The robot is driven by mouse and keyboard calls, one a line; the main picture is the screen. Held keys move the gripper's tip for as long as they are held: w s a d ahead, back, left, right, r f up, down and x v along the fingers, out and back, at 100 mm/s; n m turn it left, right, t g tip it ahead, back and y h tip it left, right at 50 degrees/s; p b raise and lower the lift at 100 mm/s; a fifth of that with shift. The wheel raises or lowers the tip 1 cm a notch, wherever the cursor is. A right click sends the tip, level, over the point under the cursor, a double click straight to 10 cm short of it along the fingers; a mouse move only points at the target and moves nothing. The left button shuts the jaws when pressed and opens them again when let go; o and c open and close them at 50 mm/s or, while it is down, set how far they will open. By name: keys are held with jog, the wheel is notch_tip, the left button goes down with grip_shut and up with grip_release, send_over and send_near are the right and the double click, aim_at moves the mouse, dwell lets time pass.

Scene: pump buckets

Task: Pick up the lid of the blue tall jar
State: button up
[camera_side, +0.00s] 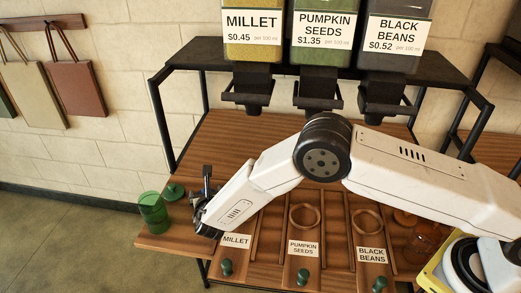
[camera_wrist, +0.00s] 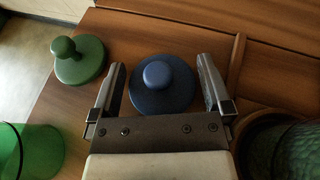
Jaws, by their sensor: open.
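The blue lid (camera_wrist: 163,98), a round disc with a knob on top, lies on the wooden table between the two fingers of my gripper (camera_wrist: 160,64) in the wrist view. The fingers are apart on either side of it, and no firm contact shows. In the side view my gripper (camera_side: 206,184) is low over the table's left part, and the blue lid is hidden there. A dark teal glass vessel (camera_wrist: 296,152) is partly in view at the wrist view's lower right; I cannot tell if it is the blue tall jar.
A green lid (camera_wrist: 80,60) lies left of the blue one. A green jar (camera_side: 153,212) stands at the table's left edge. Wooden rails and tracks with rings (camera_side: 305,216) and green knobs (camera_side: 303,276) lie to the right. Dispensers (camera_side: 323,60) hang above the back.

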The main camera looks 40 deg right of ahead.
jog(key=c, duration=1.1)
jog(key=shift+o, duration=0.2)
jog(key=shift+r, duration=0.15)
jog(key=shift+r, duration=4.85)
jog(key=shift+s+d+r, duration=0.1)
jog(key=shift+s, duration=0.05)
